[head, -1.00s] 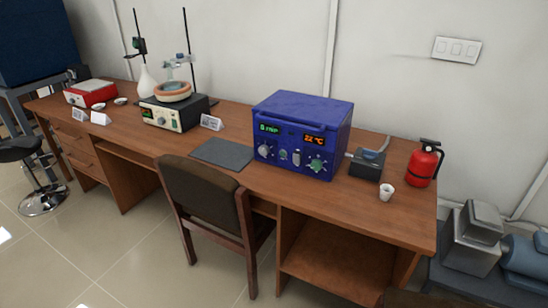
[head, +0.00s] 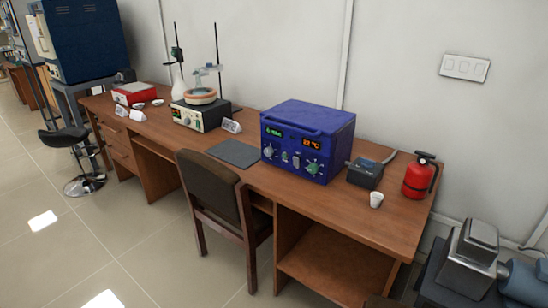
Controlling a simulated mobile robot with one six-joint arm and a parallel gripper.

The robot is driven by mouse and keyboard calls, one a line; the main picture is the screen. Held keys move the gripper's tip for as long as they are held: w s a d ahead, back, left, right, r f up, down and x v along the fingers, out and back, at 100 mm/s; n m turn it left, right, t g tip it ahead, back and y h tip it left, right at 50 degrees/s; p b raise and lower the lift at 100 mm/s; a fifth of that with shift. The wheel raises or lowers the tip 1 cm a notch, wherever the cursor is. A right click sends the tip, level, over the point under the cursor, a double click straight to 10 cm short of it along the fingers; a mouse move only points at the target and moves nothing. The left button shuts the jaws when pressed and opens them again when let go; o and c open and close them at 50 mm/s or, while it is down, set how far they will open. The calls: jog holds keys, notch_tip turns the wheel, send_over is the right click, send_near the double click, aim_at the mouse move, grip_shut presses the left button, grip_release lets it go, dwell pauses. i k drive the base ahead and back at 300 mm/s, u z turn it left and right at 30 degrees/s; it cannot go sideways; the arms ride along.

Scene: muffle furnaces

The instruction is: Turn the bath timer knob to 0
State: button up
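A blue box-shaped bath (head: 310,117) stands on the wooden bench right of the picture's middle. Its front has a green display (head: 273,133) and an orange display (head: 310,143), both too small to read surely. Below them are a grey knob at the left (head: 268,151), small controls in the middle, and a greenish knob at the right (head: 312,167). I cannot tell from the markings which knob is the timer or where it points. My gripper is not in view.
A brown chair (head: 212,186) stands before the bench (head: 350,225), left of the bath. A dark mat (head: 234,153) lies left of the bath. A small dark device (head: 364,174), white cup (head: 376,200) and red extinguisher (head: 419,180) are right of it.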

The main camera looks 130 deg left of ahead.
aim_at(269, 152)
jog(key=u, duration=0.65)
jog(key=k, duration=0.2)
jog(key=u, duration=3.15)
jog(key=k, duration=0.25)
jog(key=u, duration=1.45)
